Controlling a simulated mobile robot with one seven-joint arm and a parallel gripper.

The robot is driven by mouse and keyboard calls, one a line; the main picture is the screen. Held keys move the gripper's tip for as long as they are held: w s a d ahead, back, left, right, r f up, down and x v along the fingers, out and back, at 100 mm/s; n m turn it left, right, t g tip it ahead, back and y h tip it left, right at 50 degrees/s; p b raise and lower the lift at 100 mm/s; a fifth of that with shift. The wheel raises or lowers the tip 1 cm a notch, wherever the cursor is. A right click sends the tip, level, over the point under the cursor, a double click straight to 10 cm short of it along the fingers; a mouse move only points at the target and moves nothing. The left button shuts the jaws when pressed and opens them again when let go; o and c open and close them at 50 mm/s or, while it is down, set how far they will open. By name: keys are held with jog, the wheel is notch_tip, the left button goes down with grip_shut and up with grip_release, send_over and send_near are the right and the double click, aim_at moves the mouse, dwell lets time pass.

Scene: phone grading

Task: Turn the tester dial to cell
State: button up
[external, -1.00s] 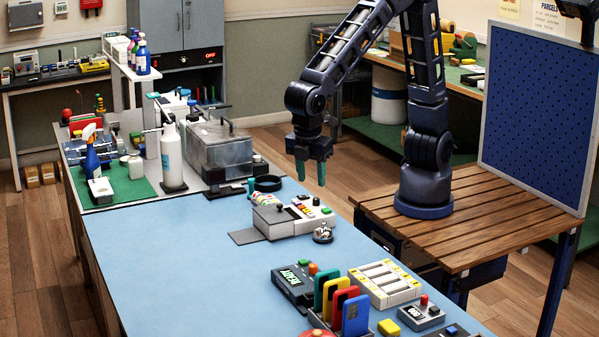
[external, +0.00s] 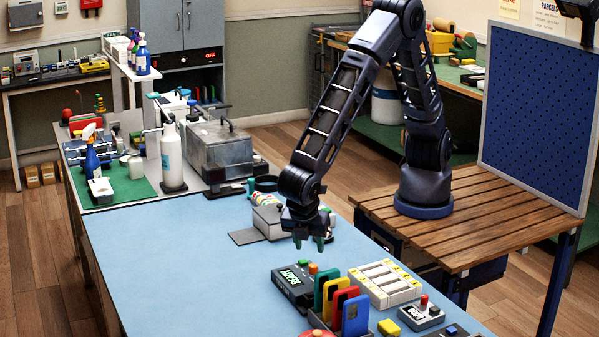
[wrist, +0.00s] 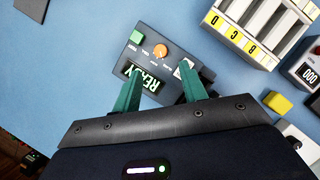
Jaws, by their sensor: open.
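The tester (external: 294,284) is a dark box with a lit READY display, a green button and an orange dial, on the blue bench top. In the wrist view the tester (wrist: 176,57) lies just beyond my fingers, with its orange dial (wrist: 160,51) in clear sight. Small labels stand around the dial, too small to read surely. My gripper (external: 310,245) is above the bench, behind and above the tester, pointing down. In the wrist view its two green fingers (wrist: 159,90) are apart with nothing between them, and partly cover the tester's near side.
Upright coloured cards (external: 356,312) stand right beside the tester. A cream sorting tray (external: 384,284) with lettered slots is to its right, and a yellow block (external: 389,327) lies nearer. A grey device (external: 268,222) is behind my gripper. The blue bench left of the tester is clear.

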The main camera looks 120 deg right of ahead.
aim_at(313, 265)
jog(key=x, duration=0.8)
jog(key=shift+f, duration=0.15)
grip_shut()
